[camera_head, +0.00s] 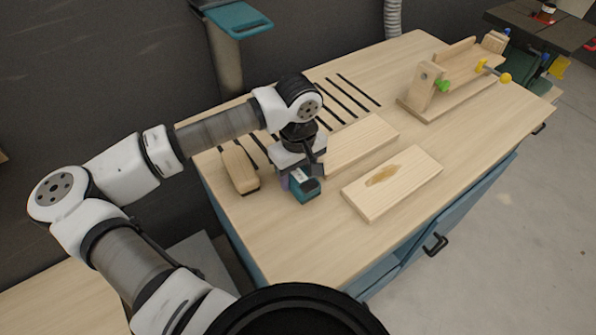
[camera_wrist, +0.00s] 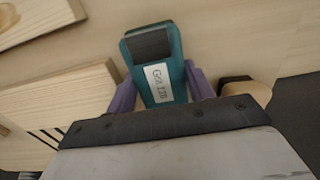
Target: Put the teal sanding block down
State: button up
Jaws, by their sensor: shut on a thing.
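The teal sanding block (camera_head: 304,187) is in my gripper (camera_head: 297,178), over the left part of the workbench (camera_head: 290,240). In the wrist view the block (camera_wrist: 173,88) has a dark end and a white label, and it sits between the two purple fingers of my gripper (camera_wrist: 160,88). The fingers are shut on its sides. I cannot tell whether its underside touches the bench top or hangs just above it.
A wooden block with a dark base (camera_head: 239,170) stands left of my gripper. Two boards lie to the right, a plain one (camera_head: 362,144) and one with a brown stain (camera_head: 408,187). A wooden jig (camera_head: 450,80) stands at the back right. The bench front is clear.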

aim_at(298, 174)
jog(key=shift+f+b, duration=0.2)
jog(key=shift+b, duration=0.1)
jog(key=o, duration=0.9)
jog(key=shift+r, duration=0.1)
jog(key=shift+r, duration=0.1)
notch_tip(298, 174, up, 12)
jog(key=b, duration=0.2)
jog(key=shift+b, duration=0.4)
